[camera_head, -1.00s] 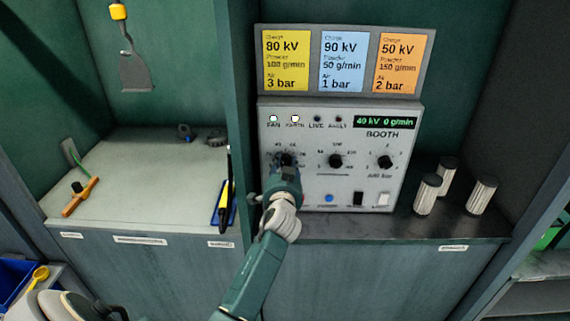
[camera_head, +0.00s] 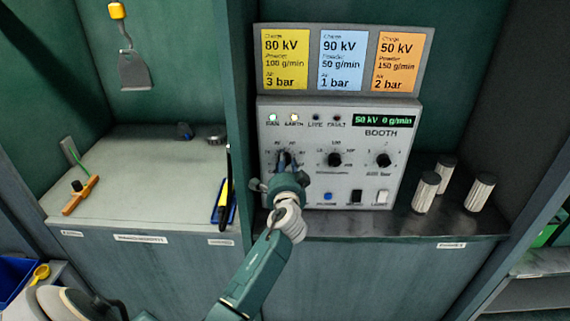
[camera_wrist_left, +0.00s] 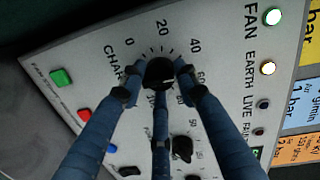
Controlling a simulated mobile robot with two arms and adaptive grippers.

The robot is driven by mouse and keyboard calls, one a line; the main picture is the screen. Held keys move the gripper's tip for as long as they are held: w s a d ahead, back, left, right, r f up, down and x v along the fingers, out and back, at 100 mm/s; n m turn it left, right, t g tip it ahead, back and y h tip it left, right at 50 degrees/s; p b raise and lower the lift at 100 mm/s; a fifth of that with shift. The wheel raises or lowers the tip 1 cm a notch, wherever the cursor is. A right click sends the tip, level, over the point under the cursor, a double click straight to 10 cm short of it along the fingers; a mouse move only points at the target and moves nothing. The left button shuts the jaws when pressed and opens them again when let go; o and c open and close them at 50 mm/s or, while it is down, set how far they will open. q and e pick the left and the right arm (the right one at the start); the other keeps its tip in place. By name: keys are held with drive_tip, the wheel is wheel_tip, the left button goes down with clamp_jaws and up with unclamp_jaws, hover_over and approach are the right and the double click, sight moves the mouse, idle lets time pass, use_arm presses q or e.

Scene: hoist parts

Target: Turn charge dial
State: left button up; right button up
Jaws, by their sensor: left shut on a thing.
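The charge dial (camera_wrist_left: 158,74) is a black knob with a printed scale on the grey booth panel (camera_head: 405,150). My left gripper (camera_head: 284,163) is shut on it; in the left wrist view its blue fingers (camera_wrist_left: 160,80) close around the knob. In the head view the gripper hides much of the dial. The green display (camera_head: 384,121) reads 50 kV 0 g/min. The FAN lamp (camera_head: 273,117) and EARTH lamp (camera_head: 294,118) are lit; the LIVE and FAULT lamps are dark. My right gripper is not clearly in view.
A middle dial (camera_head: 334,160) and an air dial (camera_head: 383,160) sit to the right. Yellow, blue and orange cards (camera_head: 343,61) stand above. Ribbed cylinders (camera_head: 426,191) stand right of the panel. A scraper (camera_head: 134,71) hangs at left.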

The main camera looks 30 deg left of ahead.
use_arm(q)
drive_tip(key=shift+f, duration=0.2)
drive_tip(key=o, duration=1.2)
drive_tip(key=shift+a+r, duration=0.1)
drive_tip(key=shift+c, duration=0.2)
drive_tip(key=v, duration=1.2)
